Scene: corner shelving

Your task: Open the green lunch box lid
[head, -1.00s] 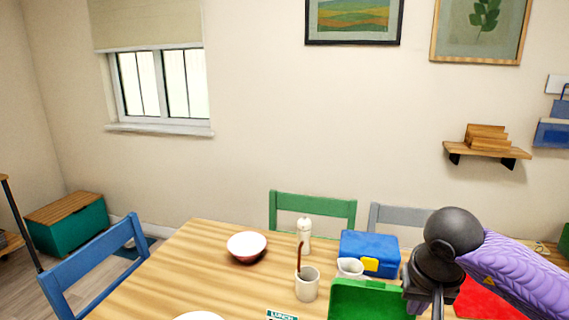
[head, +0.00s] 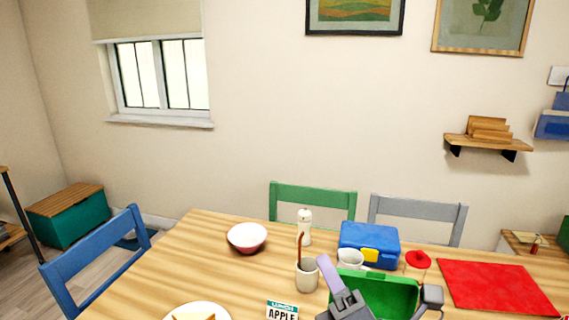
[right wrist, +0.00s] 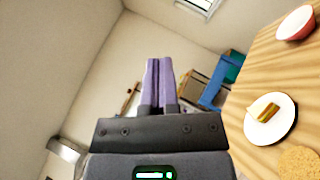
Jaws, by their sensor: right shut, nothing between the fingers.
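The green lunch box (head: 393,292) is at the bottom of the head view, near the table's front. Its raised lid leans back, with the rimmed inner face toward me; the box below is hidden by my arm and the frame edge. My right gripper (head: 327,268) is in front of the lid's left side, its purple fingers pointing up and left. In the right wrist view the fingers (right wrist: 158,80) are pressed together with nothing between them. Whether the gripper touches the lid cannot be told. My left gripper is not in view.
A blue lunch box (head: 369,240) with a yellow latch stands behind the green one, beside a white cup (head: 350,259). A utensil cup (head: 307,275) and bowl (head: 247,237) are left. A red mat (head: 497,286) lies right. A sandwich plate (right wrist: 284,122) is nearby.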

